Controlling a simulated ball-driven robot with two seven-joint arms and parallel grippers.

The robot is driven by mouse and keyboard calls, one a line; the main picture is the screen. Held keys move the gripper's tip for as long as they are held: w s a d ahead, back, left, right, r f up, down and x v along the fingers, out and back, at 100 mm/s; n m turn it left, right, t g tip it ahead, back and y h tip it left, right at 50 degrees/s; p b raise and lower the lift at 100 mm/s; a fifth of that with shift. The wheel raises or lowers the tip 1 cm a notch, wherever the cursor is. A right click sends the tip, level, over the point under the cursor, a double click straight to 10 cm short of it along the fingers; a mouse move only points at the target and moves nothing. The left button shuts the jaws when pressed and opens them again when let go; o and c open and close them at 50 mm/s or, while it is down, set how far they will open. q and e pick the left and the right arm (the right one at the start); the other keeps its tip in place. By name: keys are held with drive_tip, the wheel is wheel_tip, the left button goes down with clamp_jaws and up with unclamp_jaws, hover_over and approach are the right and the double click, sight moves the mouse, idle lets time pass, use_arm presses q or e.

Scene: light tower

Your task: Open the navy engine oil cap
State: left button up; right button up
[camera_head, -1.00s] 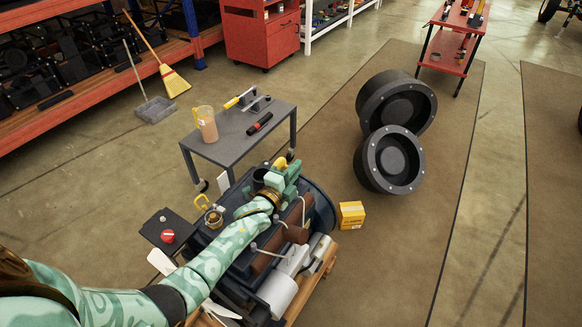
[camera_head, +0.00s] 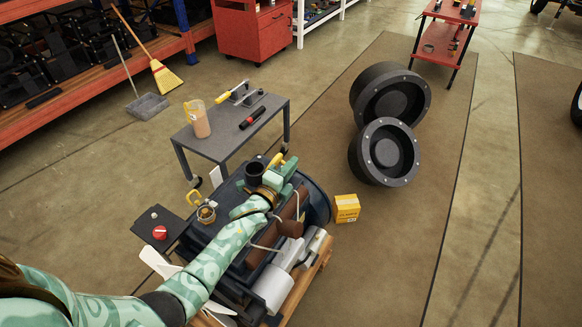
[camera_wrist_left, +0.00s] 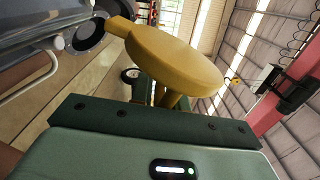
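The navy engine (camera_head: 230,240) sits on a wooden pallet in front of me. My left gripper (camera_head: 280,172) is over its far end, beside a dark upright filler neck (camera_head: 255,173) whose top looks open. A yellow cap (camera_head: 276,160) shows at the fingertips, to the right of the neck. In the left wrist view the yellow cap (camera_wrist_left: 170,55) is a large disc with a tab, close in front of the gripper. Its yellow stem runs down between the fingers, which seem closed on it; the fingertips are mostly hidden. My right gripper is out of view.
A grey cart (camera_head: 230,130) with a jug (camera_head: 197,118) and tools stands behind the engine. A dark side tray (camera_head: 150,222) holds a red cap (camera_head: 159,232). A brass-coloured cap (camera_head: 206,213) is on the engine's left. A yellow box (camera_head: 347,208) lies on the floor at right.

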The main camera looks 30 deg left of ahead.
use_arm(q)
drive_tip(key=shift+o, duration=1.1)
drive_tip(key=shift+a, duration=0.1)
